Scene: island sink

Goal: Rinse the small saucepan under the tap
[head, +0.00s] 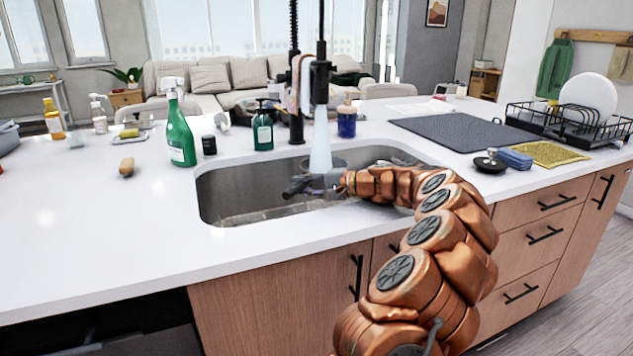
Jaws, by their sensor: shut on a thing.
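The small saucepan (340,163) is in the sink, under the black tap (320,78). Only part of its grey rim and side shows. A pale blue-white stream of water (320,145) falls from the tap into or onto it. My gripper (297,187), dark, at the end of the copper-coloured arm, is low in the sink (222,190) at the saucepan's near side. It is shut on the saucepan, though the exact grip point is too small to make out. The saucepan's handle and inside are hidden or unclear.
Left of the sink stand a green spray bottle (180,135), a black-lidded jar (209,145) and a brush (127,167). Behind it are a green soap bottle (263,132) and a blue bottle (346,122). A dark mat (455,130) and dish rack (570,122) lie right. The front-left counter is clear.

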